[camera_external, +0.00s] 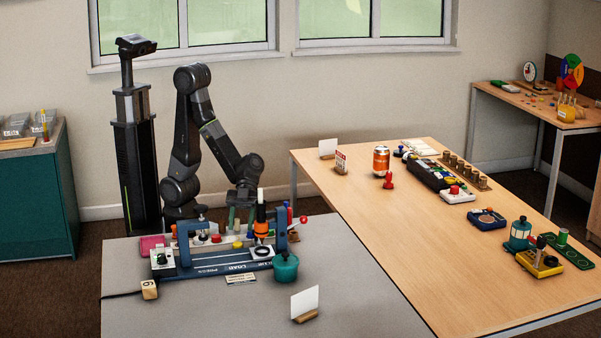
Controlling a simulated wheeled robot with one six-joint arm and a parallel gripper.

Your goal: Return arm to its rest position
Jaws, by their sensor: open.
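My dark grey arm (190,135) rises beside the black column, bends at a high elbow and slopes down to the right. My gripper (241,219) hangs low over the back of the grey table (370,295), pointing down. Its jaws are open, and I see nothing held between them. It is behind the blue press fixture (215,268) and just left of an upright orange and black tool (261,220). The fixture partly hides the fingertips, so I cannot tell whether they touch anything.
A teal pot (286,268) stands at the fixture's right end. A white card (304,302) and a numbered wooden block (149,290) are near the front. The wooden table (400,230) at right holds an orange can (381,160) and several devices.

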